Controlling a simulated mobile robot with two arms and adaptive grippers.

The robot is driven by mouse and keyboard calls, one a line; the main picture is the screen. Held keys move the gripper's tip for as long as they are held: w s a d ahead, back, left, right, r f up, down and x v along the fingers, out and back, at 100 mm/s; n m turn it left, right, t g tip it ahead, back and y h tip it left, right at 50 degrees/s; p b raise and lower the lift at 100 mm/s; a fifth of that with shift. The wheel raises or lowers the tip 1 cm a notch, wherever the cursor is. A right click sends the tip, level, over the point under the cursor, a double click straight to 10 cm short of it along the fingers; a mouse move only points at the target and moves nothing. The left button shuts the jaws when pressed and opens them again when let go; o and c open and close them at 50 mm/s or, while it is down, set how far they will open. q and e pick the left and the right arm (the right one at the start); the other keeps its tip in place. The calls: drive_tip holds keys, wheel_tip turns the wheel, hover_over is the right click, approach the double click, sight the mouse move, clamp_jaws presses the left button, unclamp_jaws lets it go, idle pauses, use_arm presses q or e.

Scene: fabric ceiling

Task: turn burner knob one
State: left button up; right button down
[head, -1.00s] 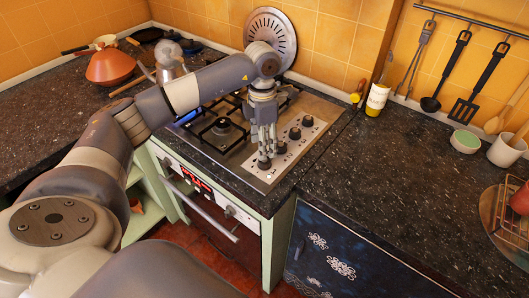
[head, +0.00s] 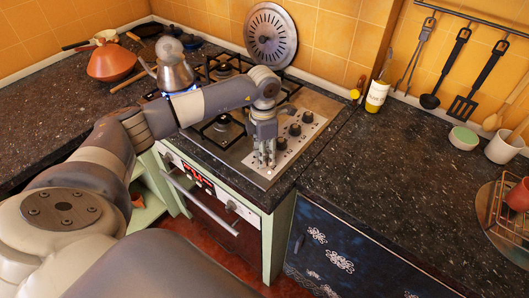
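The stove's control panel (head: 287,150) is a light metal strip on the right side of the cooktop. Three dark round knobs show on it: a far one (head: 307,117), a middle one (head: 295,130) and a nearer one (head: 282,143). My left gripper (head: 267,161) points down at the near end of this row. Its fingers cover the spot where the nearest knob sits, so that knob is mostly hidden. I cannot tell whether the fingers grip it or how far apart they are. My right gripper is not in view.
A metal kettle (head: 174,72) stands at the back left of the cooktop, with a blue glow beside its base. A round perforated metal disc (head: 270,36) leans on the tiled wall. The dark counter (head: 375,165) to the right is mostly clear.

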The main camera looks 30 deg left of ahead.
use_arm(q)
drive_tip(key=m+b, duration=0.2)
drive_tip(key=shift+f+b, duration=0.15)
drive_tip(key=shift+b, duration=0.25)
drive_tip(key=m+b, duration=0.4)
drive_tip(key=m, duration=0.1)
drive_tip(key=shift+w+m+b, duration=0.1)
drive_tip(key=shift+m+b, duration=0.2)
drive_tip(key=shift+m, duration=0.1)
drive_tip(key=m+b, duration=0.3)
drive_tip(key=m, duration=0.2)
drive_tip(key=shift+y, duration=0.3)
drive_tip(key=shift+r+m+b, duration=0.2)
drive_tip(key=shift+m+b, duration=1)
drive_tip(key=shift+m, duration=1.2)
drive_tip(key=o, duration=1.1)
